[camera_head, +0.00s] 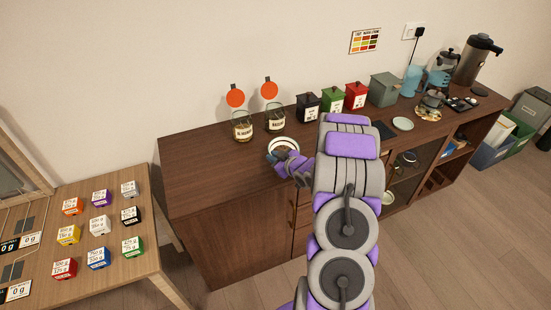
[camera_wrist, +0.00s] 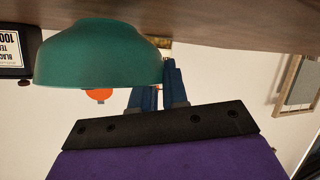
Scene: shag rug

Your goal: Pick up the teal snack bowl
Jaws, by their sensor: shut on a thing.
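The teal snack bowl (camera_wrist: 100,55) fills the upper left of the wrist view, which shows the scene upside down. My gripper (camera_wrist: 160,88) is shut on the bowl's rim at its right side in that view. The bowl's base is close to the wooden sideboard top; I cannot tell whether they touch. In the head view my gripper (camera_head: 282,160) is over the front of the sideboard (camera_head: 205,165). A round, pale-rimmed shape (camera_head: 284,141) shows there, partly hidden by the gripper; its teal outside is not visible.
Two glass jars (camera_head: 242,128) with orange discs behind stand just behind the gripper. Black, green and red tins (camera_head: 333,99) stand to their right. A grey-green box (camera_head: 384,90) and coffee ware are farther right. The sideboard's left end is clear. A lower table (camera_head: 85,275) holds several coloured blocks.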

